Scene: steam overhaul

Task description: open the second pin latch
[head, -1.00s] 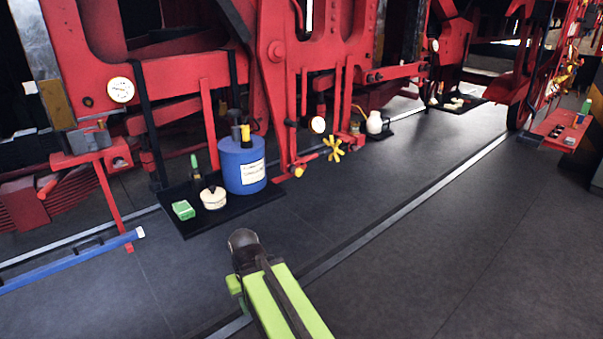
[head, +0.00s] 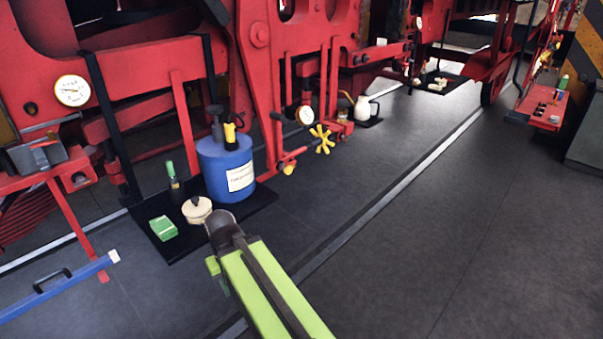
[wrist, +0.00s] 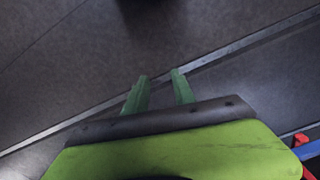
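I cannot make out a pin latch for certain in either view. The red locomotive frame (head: 262,90) fills the upper left and middle of the head view. My green arm reaches forward low in that view, and its far end hides my gripper there. In the wrist view my gripper (wrist: 159,75) shows two green fingers with a gap between them. Nothing is between them, and bare dark floor lies beyond. The gripper is apart from the red frame.
A blue drum (head: 225,168), green box (head: 162,228) and cream pot (head: 197,210) stand on a black mat (head: 257,201). A blue bar (head: 60,287) is at lower left. A yellow handwheel (head: 321,139) juts from the frame.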

